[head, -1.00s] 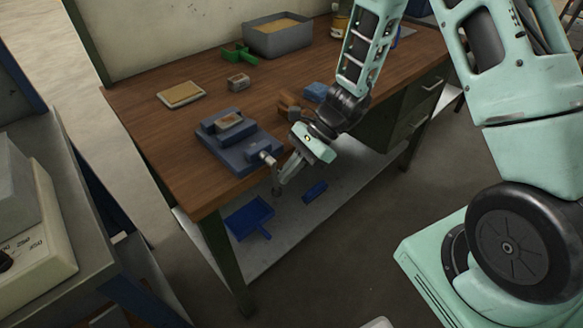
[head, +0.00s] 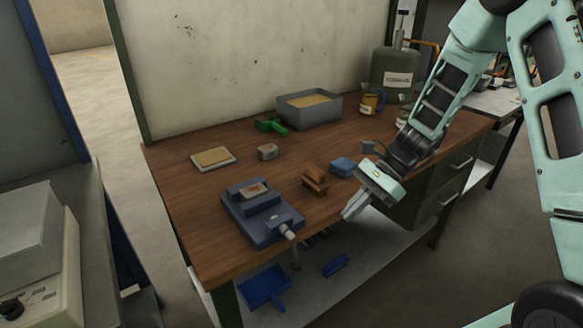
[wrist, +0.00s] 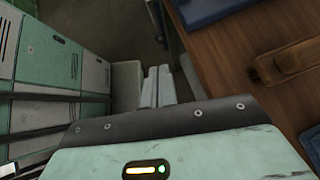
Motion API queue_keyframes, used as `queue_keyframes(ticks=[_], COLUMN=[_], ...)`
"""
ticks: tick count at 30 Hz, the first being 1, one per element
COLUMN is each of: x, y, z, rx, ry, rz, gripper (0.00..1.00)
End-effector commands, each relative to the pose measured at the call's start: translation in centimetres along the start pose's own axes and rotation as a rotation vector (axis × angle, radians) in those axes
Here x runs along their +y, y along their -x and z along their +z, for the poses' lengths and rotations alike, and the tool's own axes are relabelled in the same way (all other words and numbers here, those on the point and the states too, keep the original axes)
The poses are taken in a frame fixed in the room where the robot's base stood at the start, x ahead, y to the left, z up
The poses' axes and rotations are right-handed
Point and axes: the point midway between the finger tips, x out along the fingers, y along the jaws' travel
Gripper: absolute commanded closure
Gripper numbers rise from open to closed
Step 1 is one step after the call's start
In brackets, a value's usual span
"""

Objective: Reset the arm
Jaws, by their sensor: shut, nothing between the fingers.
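My gripper (head: 352,212) is at the front edge of the wooden workbench (head: 190,222), in front of a brown wooden block (head: 314,181) and a blue block (head: 342,166). Its fingers point down and to the left, close together, and hold nothing. In the wrist view the fingers (wrist: 157,86) lie side by side beside the bench edge. My arm reaches in from the upper right of the head view.
A grey tray (head: 309,110), a green tool (head: 270,125), a small block (head: 267,152) and a flat pad (head: 213,158) lie farther back on the bench. A blue dustpan (head: 264,287) rests on the lower shelf. A grey machine (head: 38,245) stands at left.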

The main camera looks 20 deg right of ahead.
Motion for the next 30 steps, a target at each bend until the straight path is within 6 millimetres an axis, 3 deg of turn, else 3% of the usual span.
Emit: queue_keyframes(ticks=[4,7,12,16,21,24,30], x=[0.5,2.1,8.3,13.4,17.9,19.3,20.0], y=[-0.4,-1.6,-4.2,-5.3,-5.6,-5.5,-5.5], z=[1.2,4.5,11.6,15.0,17.1,17.6,17.9], rx=[0.015,0.061,0.194,0.294,0.395,0.431,0.454], ry=[0.057,0.232,0.773,1.236,1.727,1.904,2.019], rz=[0.027,0.11,0.346,0.526,0.698,0.757,0.794], gripper=[1.0,1.0,1.0,1.0,1.0,1.0,1.0])
